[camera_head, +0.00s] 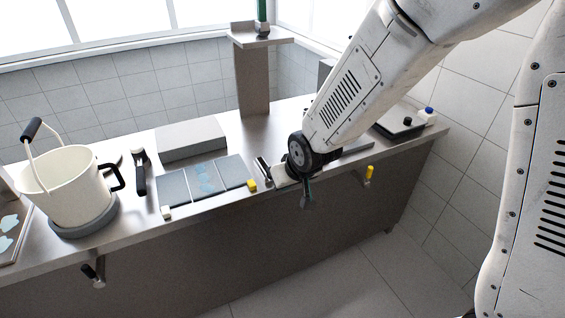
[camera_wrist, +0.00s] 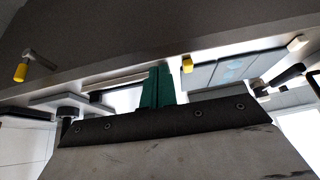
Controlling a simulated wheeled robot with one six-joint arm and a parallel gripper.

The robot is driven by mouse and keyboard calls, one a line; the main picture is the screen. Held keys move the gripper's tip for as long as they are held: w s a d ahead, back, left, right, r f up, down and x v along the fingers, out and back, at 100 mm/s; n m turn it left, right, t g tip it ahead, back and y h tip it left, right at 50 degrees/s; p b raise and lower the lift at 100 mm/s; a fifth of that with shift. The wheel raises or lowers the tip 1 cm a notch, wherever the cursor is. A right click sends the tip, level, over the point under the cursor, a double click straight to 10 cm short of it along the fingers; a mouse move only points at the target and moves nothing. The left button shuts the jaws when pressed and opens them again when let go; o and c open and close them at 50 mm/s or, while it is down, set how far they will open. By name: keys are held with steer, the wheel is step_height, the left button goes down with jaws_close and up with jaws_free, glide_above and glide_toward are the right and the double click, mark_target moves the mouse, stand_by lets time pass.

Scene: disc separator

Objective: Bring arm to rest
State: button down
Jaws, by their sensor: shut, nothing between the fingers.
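My arm reaches in from the upper right of the head view, angled down to the front edge of the steel counter (camera_head: 135,220). My gripper (camera_head: 308,190) is at that edge, small and mostly hidden behind the wrist. In the wrist view the green fingers of my gripper (camera_wrist: 157,80) are together with nothing between them. They point toward the counter's front edge, beside a yellow-tipped part. I cannot tell whether they touch the counter.
A cream bucket (camera_head: 65,185) with a black handle stands at the left. A grey panelled tray (camera_head: 175,187) lies left of my gripper. A yellow-handled valve (camera_head: 369,174) juts from the counter front. A steel column (camera_head: 252,80) rises behind. The floor in front is clear.

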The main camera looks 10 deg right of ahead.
steer(key=s+d+g+h, duration=0.2)
steer(key=s+d+g, duration=0.2)
steer(key=s, duration=0.4)
steer(key=s+d+r+m, duration=0.4)
steer(key=s+d+r, duration=1.1)
steer(key=s+r, duration=0.4)
steer(key=shift+r, duration=0.35)
